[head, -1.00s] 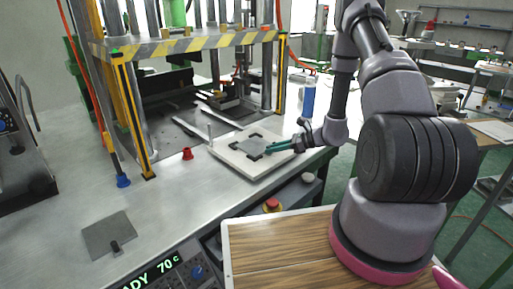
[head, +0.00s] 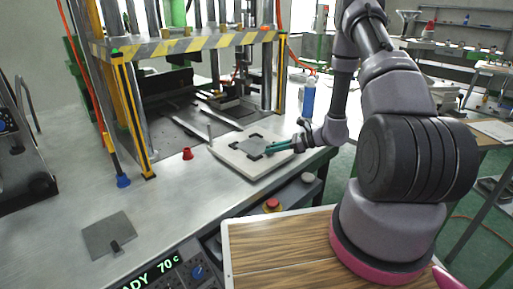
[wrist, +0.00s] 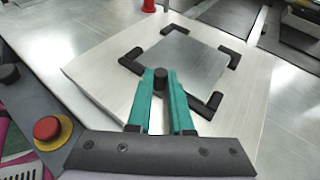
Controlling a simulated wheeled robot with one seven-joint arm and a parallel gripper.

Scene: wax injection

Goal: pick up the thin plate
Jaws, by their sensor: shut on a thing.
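The thin plate (head: 250,144) is a grey square lying flat between black corner brackets on a pale board. It also shows in the wrist view (wrist: 188,58), where a black knob (wrist: 160,80) stands at its near edge. My gripper (head: 271,148) reaches in from the right, with teal fingers low over the board. In the wrist view my gripper (wrist: 161,78) is shut on the knob, with one finger on each side. The plate appears to sit level within its brackets; I cannot tell any small gap beneath it.
A second grey plate with a black knob (head: 107,236) lies at the table's front left. A red peg (head: 187,154) stands left of the pale board (head: 235,165). The press's striped frame (head: 190,42) rises behind. An emergency button (head: 271,204) is at the front edge.

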